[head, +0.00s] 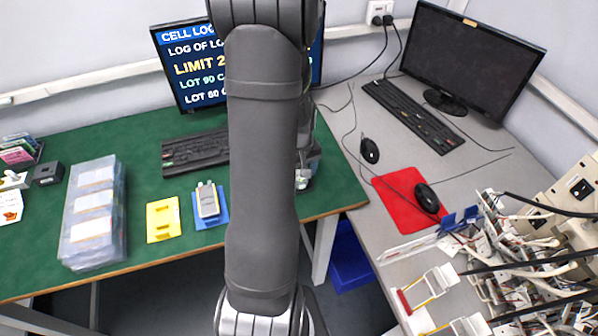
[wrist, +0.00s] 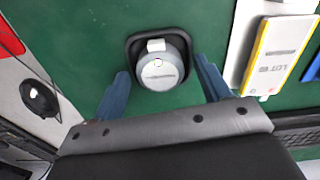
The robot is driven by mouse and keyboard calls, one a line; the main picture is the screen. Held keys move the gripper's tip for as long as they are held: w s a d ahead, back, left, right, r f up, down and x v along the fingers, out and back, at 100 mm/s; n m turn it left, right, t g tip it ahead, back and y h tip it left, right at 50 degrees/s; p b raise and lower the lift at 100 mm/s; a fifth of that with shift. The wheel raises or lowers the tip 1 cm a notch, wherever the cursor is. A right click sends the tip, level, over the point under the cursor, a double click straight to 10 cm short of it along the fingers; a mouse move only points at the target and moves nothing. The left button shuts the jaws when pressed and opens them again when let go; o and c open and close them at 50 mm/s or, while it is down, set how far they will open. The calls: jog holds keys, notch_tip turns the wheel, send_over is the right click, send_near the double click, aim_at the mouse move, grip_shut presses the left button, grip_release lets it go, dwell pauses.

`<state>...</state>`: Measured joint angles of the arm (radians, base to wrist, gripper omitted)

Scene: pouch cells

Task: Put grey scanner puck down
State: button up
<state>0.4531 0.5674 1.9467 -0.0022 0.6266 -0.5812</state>
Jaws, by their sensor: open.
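The grey scanner puck (wrist: 160,72), round with a pale tab on top, sits in a black square-cornered holder (wrist: 132,46) on the green table in the wrist view. My gripper (wrist: 162,68) is open, with one blue finger on each side of the puck. Gaps show between the fingers and the puck, so it is not gripped. In the head view my arm hides most of the gripper and the holder.
In the wrist view a yellow-edged white pack marked LOT (wrist: 281,55) lies right of the gripper. In the head view a blue stand with a grey device (head: 208,201), a yellow plate (head: 163,220) and clear boxes (head: 93,212) stand left of my arm. A keyboard (head: 194,152) lies behind.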

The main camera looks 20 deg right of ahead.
notch_tip(320, 180, up, 12)
jog(key=shift+r, duration=0.15)
dwell(0.5)
jog(key=shift+f, duration=5.1)
